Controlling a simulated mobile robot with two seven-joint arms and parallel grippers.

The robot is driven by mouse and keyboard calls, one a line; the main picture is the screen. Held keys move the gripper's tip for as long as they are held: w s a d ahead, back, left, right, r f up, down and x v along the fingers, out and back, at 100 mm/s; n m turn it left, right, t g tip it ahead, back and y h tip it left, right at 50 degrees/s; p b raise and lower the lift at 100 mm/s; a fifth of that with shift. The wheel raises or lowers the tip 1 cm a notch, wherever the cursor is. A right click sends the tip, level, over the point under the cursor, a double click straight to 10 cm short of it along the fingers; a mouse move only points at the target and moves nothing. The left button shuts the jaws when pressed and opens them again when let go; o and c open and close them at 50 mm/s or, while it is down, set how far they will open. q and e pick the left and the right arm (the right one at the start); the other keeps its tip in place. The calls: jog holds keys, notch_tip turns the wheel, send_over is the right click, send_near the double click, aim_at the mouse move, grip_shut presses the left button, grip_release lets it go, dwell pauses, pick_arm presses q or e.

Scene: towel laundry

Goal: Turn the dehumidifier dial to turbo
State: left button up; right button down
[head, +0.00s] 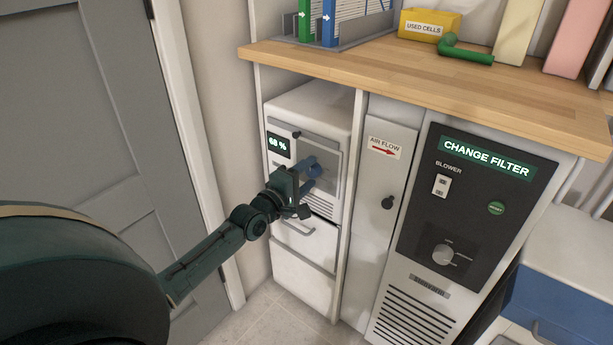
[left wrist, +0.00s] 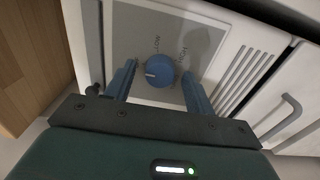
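The dehumidifier (head: 302,101) is a white unit under the wooden counter, with a dark display (head: 278,145) reading 68 % and a grey panel. Its round blue dial (left wrist: 158,76) shows in the left wrist view, with a white mark pointing to the left of the picture. My left gripper (head: 306,181) is in front of the panel. Its two blue fingers are apart, one on each side of the dial, with gaps visible. In the head view the gripper partly hides the dial. My right gripper is not in view.
A narrow AIR FLOW panel (head: 385,151) with a black knob stands to the right. Beyond it is a black blower panel (head: 421,222) with its own grey dial. The wooden counter (head: 345,61) overhangs the dehumidifier. A drawer handle (head: 298,228) sits below.

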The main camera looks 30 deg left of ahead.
pick_arm(q)
jog(key=c, duration=0.9)
